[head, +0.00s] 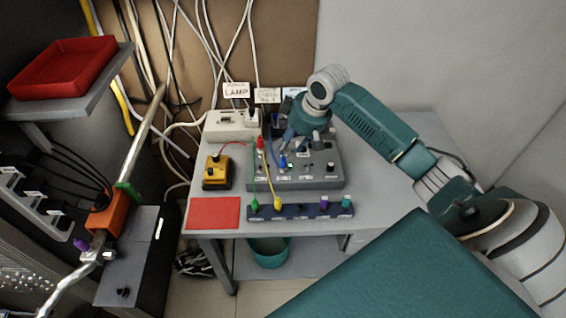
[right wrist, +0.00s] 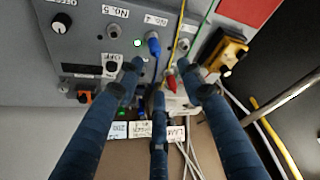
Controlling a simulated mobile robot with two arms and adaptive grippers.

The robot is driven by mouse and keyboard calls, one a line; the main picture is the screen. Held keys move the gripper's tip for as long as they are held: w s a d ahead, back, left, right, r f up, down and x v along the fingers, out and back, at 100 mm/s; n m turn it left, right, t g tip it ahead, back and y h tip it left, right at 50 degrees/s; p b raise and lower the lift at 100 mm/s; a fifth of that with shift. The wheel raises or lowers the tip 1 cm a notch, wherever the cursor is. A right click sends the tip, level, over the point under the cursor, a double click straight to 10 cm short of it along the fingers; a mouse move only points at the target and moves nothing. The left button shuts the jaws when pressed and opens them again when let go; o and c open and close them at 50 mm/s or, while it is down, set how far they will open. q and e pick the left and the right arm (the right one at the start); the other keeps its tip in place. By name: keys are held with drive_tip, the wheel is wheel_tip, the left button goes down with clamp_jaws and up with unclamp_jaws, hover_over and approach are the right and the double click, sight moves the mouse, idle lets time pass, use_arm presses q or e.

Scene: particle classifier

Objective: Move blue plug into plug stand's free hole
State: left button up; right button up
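The blue plug (head: 283,161) sits in the front panel of the grey control box, and its blue cable runs up behind it. In the right wrist view the blue plug (right wrist: 153,43) stands in a socket beside a green light. The dark blue plug stand (head: 300,212) lies along the table's front edge. It holds green, yellow, purple and teal plugs, with a gap between yellow and purple. My right gripper (head: 287,143) is over the control box. In its wrist view the three fingers (right wrist: 160,75) are spread and empty, near the blue plug. My left gripper is out of view.
The grey control box (head: 325,178) has knobs and a red plug (head: 260,143). A yellow box (head: 217,173) and a red mat (head: 213,212) lie to the left. A beige box (head: 222,126) stands behind. Green and yellow cables run from box to stand.

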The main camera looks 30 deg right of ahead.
hover_over(284, 159)
drive_tip(key=s, duration=0.2)
wheel_tip(284, 159, down, 4)
drive_tip(key=shift+w+a+f+p, duration=0.15)
drive_tip(key=shift+w+f+p, duration=0.15)
drive_tip(key=shift+p, duration=0.3)
drive_tip(key=x, duration=0.1)
drive_tip(key=p+x, duration=0.1)
drive_tip(key=x, duration=0.2)
drive_tip(key=shift+s+d+f, duration=0.25)
drive_tip(key=shift+d+f, duration=0.05)
drive_tip(key=shift+w+f, duration=0.1)
drive_tip(key=shift+f, duration=0.1)
drive_tip(key=c, duration=1)
